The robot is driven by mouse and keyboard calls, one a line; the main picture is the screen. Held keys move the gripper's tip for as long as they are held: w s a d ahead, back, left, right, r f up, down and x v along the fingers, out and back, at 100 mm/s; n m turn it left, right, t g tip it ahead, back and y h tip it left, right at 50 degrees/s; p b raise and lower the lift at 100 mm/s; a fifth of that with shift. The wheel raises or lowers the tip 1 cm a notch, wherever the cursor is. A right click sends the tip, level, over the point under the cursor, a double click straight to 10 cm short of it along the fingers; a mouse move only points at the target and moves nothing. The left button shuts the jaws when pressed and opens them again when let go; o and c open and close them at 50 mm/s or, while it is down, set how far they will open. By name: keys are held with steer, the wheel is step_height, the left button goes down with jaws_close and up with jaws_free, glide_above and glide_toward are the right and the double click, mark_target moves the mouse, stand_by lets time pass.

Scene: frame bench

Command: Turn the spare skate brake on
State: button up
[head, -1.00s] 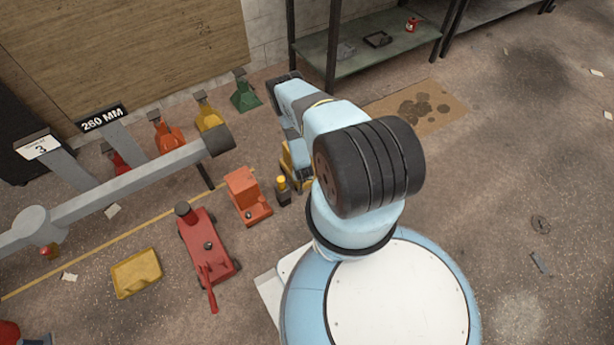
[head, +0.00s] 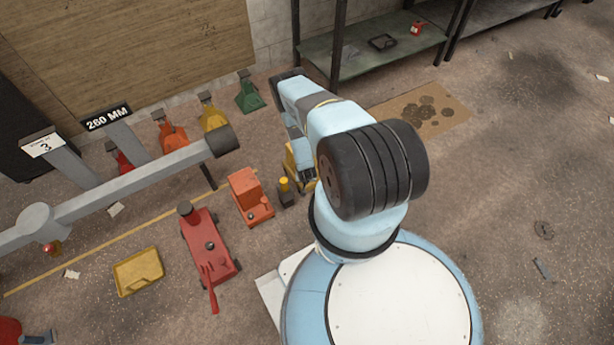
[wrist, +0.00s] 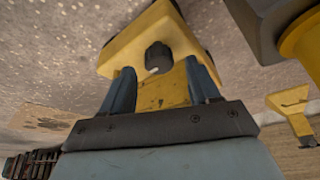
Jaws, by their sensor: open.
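In the wrist view a yellow body, which looks like the skate (wrist: 180,30), lies just beyond my gripper (wrist: 160,72). A dark round knob (wrist: 158,56) with a pale mark stands on it, between my two blue-grey fingers in the picture. The fingers are open, one on each side of the knob; I cannot tell whether they touch it. In the head view a yellow piece (head: 291,158) shows beside my arm, mostly hidden by it. The knob's setting is too small to read.
An orange block-shaped unit (head: 247,196) and a small yellow-topped dark cylinder (head: 285,190) stand close left of my arm. A red trolley jack (head: 208,245) and a yellow tray (head: 138,271) lie farther left. A grey beam (head: 120,187) crosses at left.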

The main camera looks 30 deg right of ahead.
steer(key=v, duration=1.2)
